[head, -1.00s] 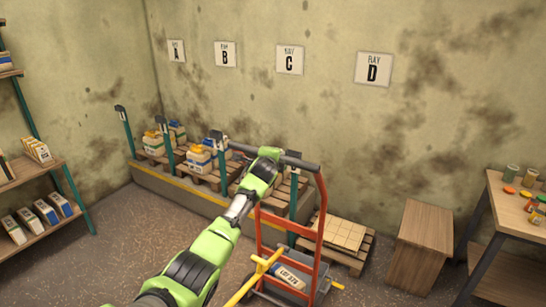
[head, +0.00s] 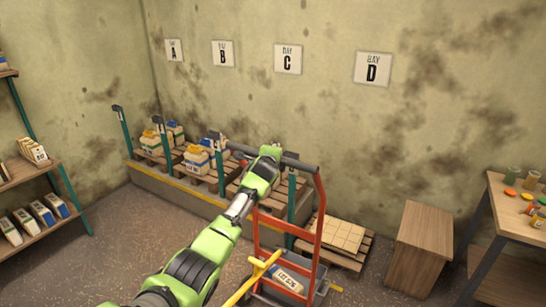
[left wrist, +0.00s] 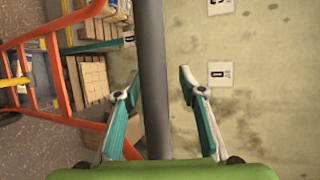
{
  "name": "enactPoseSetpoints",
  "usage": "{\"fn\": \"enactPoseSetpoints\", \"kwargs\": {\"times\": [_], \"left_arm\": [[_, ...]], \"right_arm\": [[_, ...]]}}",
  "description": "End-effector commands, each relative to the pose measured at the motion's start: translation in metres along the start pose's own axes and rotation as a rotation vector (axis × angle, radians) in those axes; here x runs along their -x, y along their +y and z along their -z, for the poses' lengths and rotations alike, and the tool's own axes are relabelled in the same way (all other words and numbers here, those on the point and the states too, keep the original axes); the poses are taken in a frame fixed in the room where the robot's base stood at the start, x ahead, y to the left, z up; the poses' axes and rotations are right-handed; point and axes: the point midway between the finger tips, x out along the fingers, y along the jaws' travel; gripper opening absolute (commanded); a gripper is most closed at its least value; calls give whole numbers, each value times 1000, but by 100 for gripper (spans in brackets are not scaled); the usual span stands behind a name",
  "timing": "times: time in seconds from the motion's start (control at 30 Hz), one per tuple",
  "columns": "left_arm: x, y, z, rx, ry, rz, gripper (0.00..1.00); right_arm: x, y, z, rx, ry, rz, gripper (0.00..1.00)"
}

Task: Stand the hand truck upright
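The hand truck has an orange frame (head: 320,215), a dark handle bar (head: 303,163) across its top and a yellow bar across its lower part. A labelled package (head: 287,279) rests low on it near the grey base. Its exact tilt is hard to judge. My left gripper (head: 272,150) is at the handle bar. In the left wrist view, its fingers (left wrist: 156,80) stand apart on either side of the dark handle bar (left wrist: 153,40), with gaps visible. The orange frame (left wrist: 60,25) also shows there at left. My right gripper is out of view.
Pallets with jugs stand on a raised ledge (head: 160,183) along the back wall, behind the hand truck. A low pallet with a tan load (head: 340,234) and a wooden box (head: 420,248) stand to its right. A table (head: 520,205) is at far right, shelves (head: 35,170) at left.

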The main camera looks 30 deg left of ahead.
Motion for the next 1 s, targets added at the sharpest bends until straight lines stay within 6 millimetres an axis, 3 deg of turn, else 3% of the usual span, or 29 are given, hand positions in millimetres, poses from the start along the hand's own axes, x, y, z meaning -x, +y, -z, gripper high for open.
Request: {"fn": "enactPoseSetpoints", "kwargs": {"times": [0.37, 1.0], "left_arm": [[11, 1, -1, -2, -2, -1, 37], [93, 1, 2, -2, 1, -2, 37]], "right_arm": [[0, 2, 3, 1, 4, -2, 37], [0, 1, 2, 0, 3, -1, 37]]}}
